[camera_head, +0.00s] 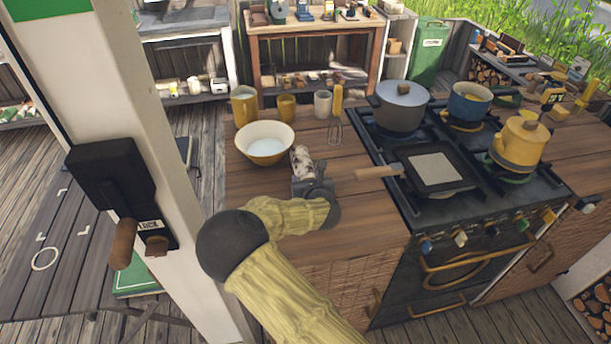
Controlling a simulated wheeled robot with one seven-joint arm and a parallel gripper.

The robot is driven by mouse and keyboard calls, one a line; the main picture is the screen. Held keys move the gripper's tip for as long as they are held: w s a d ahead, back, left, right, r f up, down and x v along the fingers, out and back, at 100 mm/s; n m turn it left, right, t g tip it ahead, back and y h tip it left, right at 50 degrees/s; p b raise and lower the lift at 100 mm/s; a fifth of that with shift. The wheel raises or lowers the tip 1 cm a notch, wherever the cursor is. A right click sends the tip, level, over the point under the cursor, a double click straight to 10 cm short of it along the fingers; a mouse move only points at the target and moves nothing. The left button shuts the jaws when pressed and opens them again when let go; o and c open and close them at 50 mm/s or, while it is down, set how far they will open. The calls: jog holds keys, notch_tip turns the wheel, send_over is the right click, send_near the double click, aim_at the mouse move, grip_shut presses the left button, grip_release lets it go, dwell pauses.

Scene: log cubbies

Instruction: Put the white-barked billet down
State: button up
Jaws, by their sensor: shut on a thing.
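The white-barked billet (301,161) is a short, pale log with dark marks, seen in the head view over the wooden counter left of the stove. My gripper (306,181) is shut on its near end. The billet points away from me, just right of the white and yellow bowl. I cannot tell whether its underside touches the counter (262,186). The jaws hide its near end.
A pan's wooden handle (378,172) juts from the stove (450,215) towards my gripper. The counter's front left is clear. A white post (160,150) stands left.

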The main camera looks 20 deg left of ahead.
jog(key=shift+w+a+r+p, duration=0.15)
jog(key=shift+w+a, duration=0.2)
jog(key=shift+w, duration=0.3)
jog(key=shift+w+a+f+p, duration=0.15)
jog(key=shift+w+a, duration=0.2)
jog(key=shift+w, duration=0.25)
jog(key=shift+f, duration=0.75)
jog(key=shift+f, duration=0.15)
jog(key=o, duration=1.1)
jog(key=shift+w, duration=0.1)
jog(key=shift+d, duration=0.1)
jog(key=shift+r, duration=0.2)
jog(key=b+v, duration=0.1)
jog(key=v, duration=1.1)
jog(key=shift+b, duration=0.3)
